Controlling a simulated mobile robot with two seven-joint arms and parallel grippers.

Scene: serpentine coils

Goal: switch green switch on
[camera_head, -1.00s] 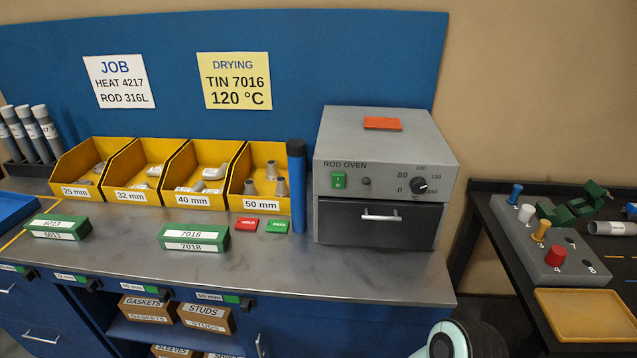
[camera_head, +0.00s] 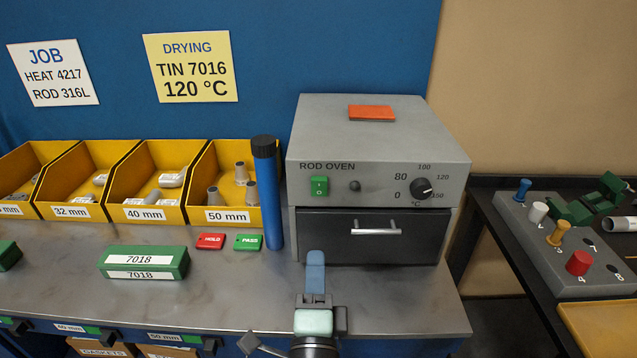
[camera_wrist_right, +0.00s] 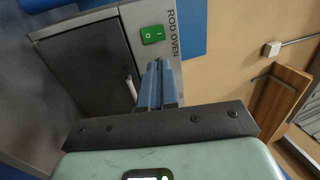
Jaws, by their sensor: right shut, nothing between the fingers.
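The green switch (camera_head: 319,186) is on the left of the grey rod oven's front panel (camera_head: 380,183), marked with two white symbols. It also shows in the right wrist view (camera_wrist_right: 153,34), close beyond the fingertips. My right gripper (camera_head: 315,260) is shut and empty, its blue fingers pointing up toward the oven. In the head view its tips lie below the switch, in front of the dark drawer (camera_head: 350,250), and do not touch the switch. In the right wrist view the shut fingers (camera_wrist_right: 158,66) point at the panel just below the switch. My left gripper is not in view.
A tall blue tube (camera_head: 268,195) stands left of the oven. Red (camera_head: 210,241) and green (camera_head: 248,242) tags and a green 7018 box (camera_head: 144,262) lie on the bench. The drawer handle (camera_head: 376,229) sticks out. An orange block (camera_head: 371,113) lies on the oven.

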